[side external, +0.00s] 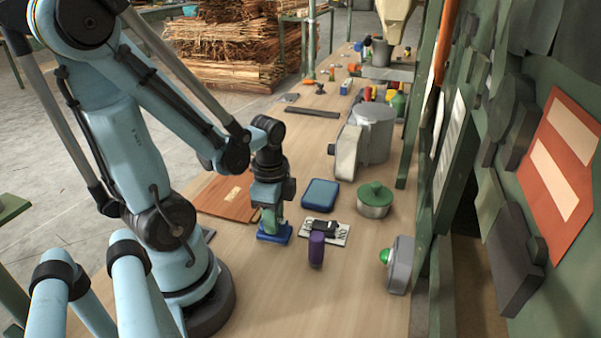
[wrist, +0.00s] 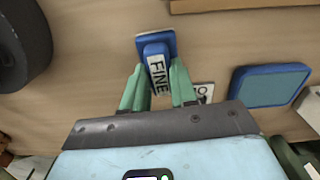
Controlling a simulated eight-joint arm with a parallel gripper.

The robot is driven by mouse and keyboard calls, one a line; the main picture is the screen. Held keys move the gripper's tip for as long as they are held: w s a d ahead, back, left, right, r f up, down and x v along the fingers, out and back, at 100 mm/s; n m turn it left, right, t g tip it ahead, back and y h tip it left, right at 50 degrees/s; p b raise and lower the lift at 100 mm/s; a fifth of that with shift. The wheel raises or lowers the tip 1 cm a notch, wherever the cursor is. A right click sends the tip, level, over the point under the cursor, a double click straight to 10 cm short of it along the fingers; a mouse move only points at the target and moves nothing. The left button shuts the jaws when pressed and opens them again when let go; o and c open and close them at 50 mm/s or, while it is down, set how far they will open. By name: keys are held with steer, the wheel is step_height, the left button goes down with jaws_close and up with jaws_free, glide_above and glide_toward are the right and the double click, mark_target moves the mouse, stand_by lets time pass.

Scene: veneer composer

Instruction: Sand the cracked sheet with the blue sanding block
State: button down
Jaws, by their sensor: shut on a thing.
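The blue sanding block (side external: 274,234) is at the tip of my gripper (side external: 270,216), low over the bench or on it; I cannot tell which. In the wrist view the block (wrist: 157,60) has a white label reading FINE, and the two green fingers of my gripper (wrist: 158,88) are shut on its sides. A reddish-brown veneer sheet (side external: 215,200) with a small pale patch lies left of my gripper, partly hidden by my arm. A crack in it cannot be made out at this size.
A blue-rimmed flat pad (side external: 320,193) lies right of my gripper; it shows in the wrist view (wrist: 270,85). A printed card (side external: 338,236), a purple cylinder (side external: 316,249), a green-lidded pot (side external: 374,203) and a green-button box (side external: 399,268) stand nearby. The front bench is clear.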

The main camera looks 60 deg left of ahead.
steer(key=shift+r, duration=3)
steer(key=w+d+r+n, duration=0.8)
steer(key=w+d+r, duration=0.1)
steer(key=w, duration=0.4)
steer(key=shift+w+r, duration=0.25)
steer(key=shift+r, duration=0.15)
